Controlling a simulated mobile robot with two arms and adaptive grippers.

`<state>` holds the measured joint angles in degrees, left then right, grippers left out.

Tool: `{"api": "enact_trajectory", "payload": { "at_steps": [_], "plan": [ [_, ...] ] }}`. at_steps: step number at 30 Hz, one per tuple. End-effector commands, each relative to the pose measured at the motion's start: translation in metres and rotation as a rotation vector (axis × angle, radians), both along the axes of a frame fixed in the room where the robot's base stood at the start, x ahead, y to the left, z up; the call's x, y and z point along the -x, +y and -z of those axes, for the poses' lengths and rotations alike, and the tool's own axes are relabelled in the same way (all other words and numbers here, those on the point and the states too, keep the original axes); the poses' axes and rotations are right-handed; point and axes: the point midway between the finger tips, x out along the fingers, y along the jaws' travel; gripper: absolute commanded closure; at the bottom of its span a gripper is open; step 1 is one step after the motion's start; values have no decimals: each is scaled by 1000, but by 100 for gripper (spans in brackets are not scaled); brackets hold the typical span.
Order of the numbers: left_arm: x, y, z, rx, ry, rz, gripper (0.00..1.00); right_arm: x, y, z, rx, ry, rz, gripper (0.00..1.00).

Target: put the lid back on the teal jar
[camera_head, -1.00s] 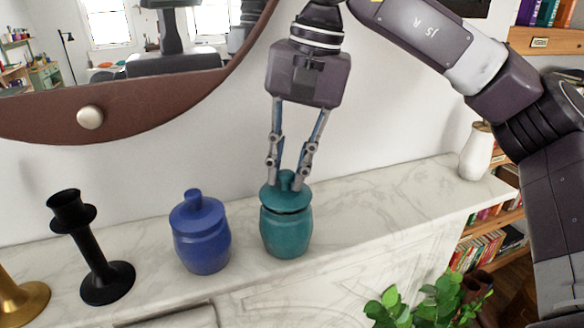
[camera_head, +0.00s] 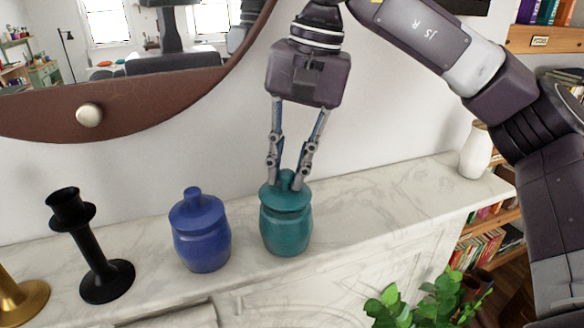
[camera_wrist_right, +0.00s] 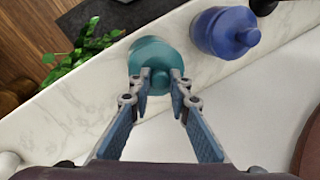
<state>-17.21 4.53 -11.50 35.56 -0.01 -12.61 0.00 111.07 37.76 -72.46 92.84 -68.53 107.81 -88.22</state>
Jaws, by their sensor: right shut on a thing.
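The teal jar (camera_head: 286,235) stands upright on the marble mantel, right of the blue jar. Its teal lid (camera_head: 285,198) sits level on the rim, with no dark gap showing. My right gripper (camera_head: 287,184) comes down from above and is shut on the lid's knob. In the right wrist view, the fingertips (camera_wrist_right: 160,90) are on either side of the knob of the teal lid (camera_wrist_right: 150,58), which hides most of the jar below. My left gripper is not in view.
The blue lidded jar (camera_head: 202,240) stands close on the left. A black candlestick (camera_head: 98,258) and a gold one (camera_head: 18,300) are further left. A white vase (camera_head: 475,152) stands at the mantel's right end. The mantel (camera_head: 385,200) between is clear. A plant (camera_head: 425,300) is below.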

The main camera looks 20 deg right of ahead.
Motion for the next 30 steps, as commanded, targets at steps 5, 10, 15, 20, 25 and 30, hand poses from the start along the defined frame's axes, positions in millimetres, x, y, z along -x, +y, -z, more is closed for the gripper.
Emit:
{"api": "enact_trajectory", "payload": {
  "at_steps": [5, 10, 15, 20, 25, 30],
  "plan": [
    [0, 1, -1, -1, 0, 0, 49, 0, 0, 1, 0, 1, -1, 100],
    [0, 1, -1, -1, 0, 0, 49, 0, 0, 0, 0, 0, 0, 100],
    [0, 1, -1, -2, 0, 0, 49, 0, 0, 0, 0, 0, 0, 75],
    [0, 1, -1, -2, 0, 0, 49, 0, 0, 0, 0, 0, 0, 62],
    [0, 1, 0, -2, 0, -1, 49, 0, 0, 1, 0, 0, 0, 61],
    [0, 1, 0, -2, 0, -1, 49, 0, 0, 1, 0, 0, 0, 45]
  ]
}}
